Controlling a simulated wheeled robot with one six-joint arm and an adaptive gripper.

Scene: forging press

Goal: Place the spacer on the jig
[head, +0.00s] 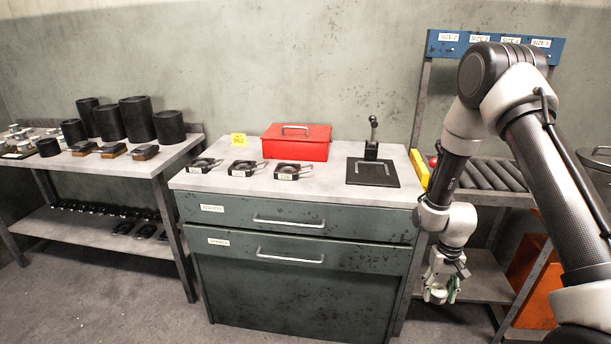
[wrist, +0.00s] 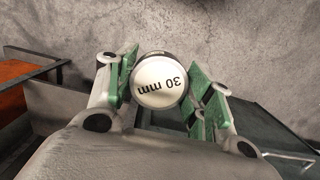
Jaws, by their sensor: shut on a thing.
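A black flat plate with an upright lever (head: 372,173), which looks like the jig, stands on the right of the cabinet top. My gripper is below and to the right of it, well apart.
Several small black fixtures (head: 243,168) and a red box (head: 296,142) share the grey cabinet top (head: 320,184). A roller rack (head: 490,175) stands at the right, behind my arm. A left bench (head: 110,161) holds black cylinders. Grey floor lies in front of the cabinet.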

